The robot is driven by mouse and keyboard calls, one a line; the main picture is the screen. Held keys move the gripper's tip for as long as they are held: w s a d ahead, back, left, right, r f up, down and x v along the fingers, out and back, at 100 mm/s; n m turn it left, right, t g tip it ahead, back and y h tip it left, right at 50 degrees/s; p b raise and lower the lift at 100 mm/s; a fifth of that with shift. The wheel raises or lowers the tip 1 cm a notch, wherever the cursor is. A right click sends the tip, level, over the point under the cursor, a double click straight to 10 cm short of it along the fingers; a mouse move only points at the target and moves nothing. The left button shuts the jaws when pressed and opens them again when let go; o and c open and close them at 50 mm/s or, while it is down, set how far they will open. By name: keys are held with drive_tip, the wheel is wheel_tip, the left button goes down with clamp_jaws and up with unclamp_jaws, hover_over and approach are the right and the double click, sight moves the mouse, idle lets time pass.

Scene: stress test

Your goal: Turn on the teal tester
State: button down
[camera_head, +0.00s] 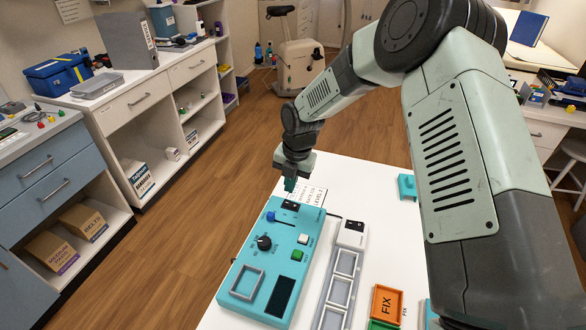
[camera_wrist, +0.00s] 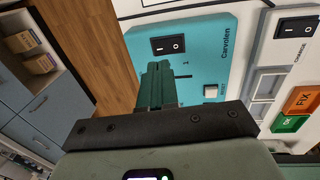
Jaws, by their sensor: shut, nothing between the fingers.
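The teal tester (camera_head: 255,262) lies on the white table and carries a black rocker switch (camera_head: 291,205) at its far end. It also has a blue-tipped lever (camera_head: 270,216), a black knob (camera_head: 264,242), a white button (camera_head: 303,239), a green button (camera_head: 297,255) and a dark panel (camera_head: 281,296). In the wrist view the tester (camera_wrist: 215,65) reads "Carvolen", and its rocker switch (camera_wrist: 167,45) shows marks; its setting is unclear. My gripper (camera_head: 290,185) is shut and empty above the tester's far end. In the wrist view its fingers (camera_wrist: 157,82) hide part of the tester.
A grey strip with square frames (camera_head: 337,291) lies right of the tester; its white end (camera_head: 352,233) has another black switch, marked "CHARGE" in the wrist view. An orange FIX tray (camera_head: 387,303) and green OK tray (camera_wrist: 290,124) stand further right. A printed card (camera_head: 312,195) lies beyond the tester.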

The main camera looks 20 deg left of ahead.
sight(287, 203)
drive_tip(key=f, duration=0.5)
drive_tip(key=shift+a+f, duration=0.1)
drive_tip(key=shift+a, duration=0.25)
drive_tip(key=shift+a+f+h, duration=0.15)
drive_tip(key=shift+f+h, duration=0.1)
drive_tip(key=shift+h, duration=0.05)
drive_tip(key=shift+d, duration=0.95)
drive_tip(key=shift+r, duration=0.2)
